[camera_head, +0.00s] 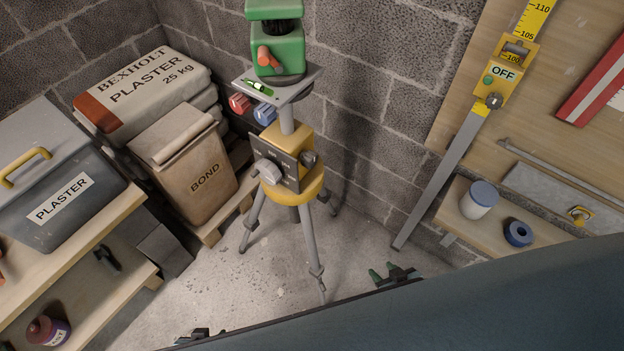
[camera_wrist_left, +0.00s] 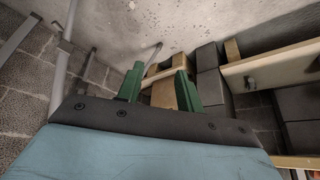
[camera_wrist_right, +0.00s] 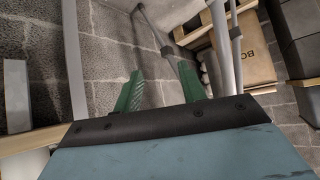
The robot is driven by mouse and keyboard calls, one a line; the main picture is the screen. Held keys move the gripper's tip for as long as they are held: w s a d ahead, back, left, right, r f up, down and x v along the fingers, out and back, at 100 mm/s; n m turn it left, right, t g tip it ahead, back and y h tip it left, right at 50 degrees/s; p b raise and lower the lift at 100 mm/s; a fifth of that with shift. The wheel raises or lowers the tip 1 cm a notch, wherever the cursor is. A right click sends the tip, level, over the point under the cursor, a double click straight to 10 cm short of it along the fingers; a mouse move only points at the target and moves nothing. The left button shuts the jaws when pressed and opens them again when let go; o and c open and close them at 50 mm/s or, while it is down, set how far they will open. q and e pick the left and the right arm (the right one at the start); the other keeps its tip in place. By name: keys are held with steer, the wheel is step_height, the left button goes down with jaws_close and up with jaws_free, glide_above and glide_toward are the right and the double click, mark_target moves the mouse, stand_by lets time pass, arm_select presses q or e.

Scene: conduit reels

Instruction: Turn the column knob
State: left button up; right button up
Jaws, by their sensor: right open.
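A grey tripod (camera_head: 317,258) stands on the floor with a yellow housing (camera_head: 308,189) around its column. I cannot tell for certain which is the column knob. My right gripper (camera_head: 395,275) is open and empty, right of and nearer than the tripod; its green fingers are spread in the right wrist view (camera_wrist_right: 160,85). My left gripper (camera_head: 200,334) is low at the picture's bottom edge, open and empty in the left wrist view (camera_wrist_left: 158,78).
A green instrument (camera_head: 285,52) with an orange knob sits on the tripod's plate; red (camera_head: 240,103) and blue (camera_head: 264,113) knobs are below. Plaster bags and a bond sack (camera_head: 190,165) stand left, a shelf (camera_head: 460,215) right. The floor before the tripod is clear.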

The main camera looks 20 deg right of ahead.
steer(key=w+r+t+y+b, duration=0.2)
steer(key=w+r+t+b, duration=0.25)
steer(key=w, duration=0.25)
arm_select(q)
steer(key=w+d+r+t+h+b, duration=0.1)
steer(key=w+d+r+t+b, duration=0.3)
steer(key=w+r, duration=0.55)
arm_select(e)
steer(key=n+t+y+b, duration=0.3)
steer(key=t+y+b, duration=0.2)
steer(key=y+b, duration=0.35)
glide_toward(314, 165)
steer(key=shift+y, duration=0.25)
steer(key=b+x, duration=0.1)
steer(key=x, duration=0.7)
steer(key=shift+w+b, duration=0.15)
steer(key=shift+b, duration=0.2)
arm_select(q)
steer(key=w+d+r+t+h, duration=0.1)
steer(key=r+t, duration=0.4)
steer(key=r, duration=0.6)
steer(key=w+d+r+t+h, duration=0.1)
steer(key=r+t, duration=0.4)
steer(key=r, duration=0.6)
steer(key=shift+w+h, duration=0.5)
steer(key=shift+h, duration=0.3)
arm_select(e)
steer(key=shift+x, duration=0.8)
steer(key=c, duration=0.7)
